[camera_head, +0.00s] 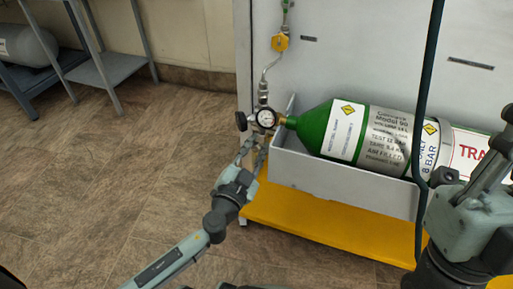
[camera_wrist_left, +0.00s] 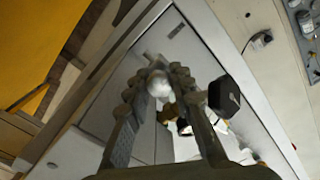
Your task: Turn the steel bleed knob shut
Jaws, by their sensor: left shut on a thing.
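The steel bleed knob (camera_wrist_left: 159,84) is a small, rounded, pale metal piece in the left wrist view. It sits between the fingertips of my left gripper (camera_wrist_left: 158,88), which is shut on it. In the head view my left gripper (camera_head: 254,148) reaches up to the underside of the regulator, just below the round pressure gauge (camera_head: 267,118). The knob is hidden there by the fingers and fittings. A black knob (camera_head: 240,121) sticks out left of the gauge and also shows right of my fingers in the left wrist view (camera_wrist_left: 224,97). My right arm shows at lower right; its fingertips are not clear.
A green and white gas cylinder (camera_head: 370,135) lies in a grey tray (camera_head: 335,180) right of the regulator. A yellow valve (camera_head: 280,42) is on the pipe above. A dark hose (camera_head: 428,80) hangs in front. The floor at left is clear, with a shelf (camera_head: 105,72) behind.

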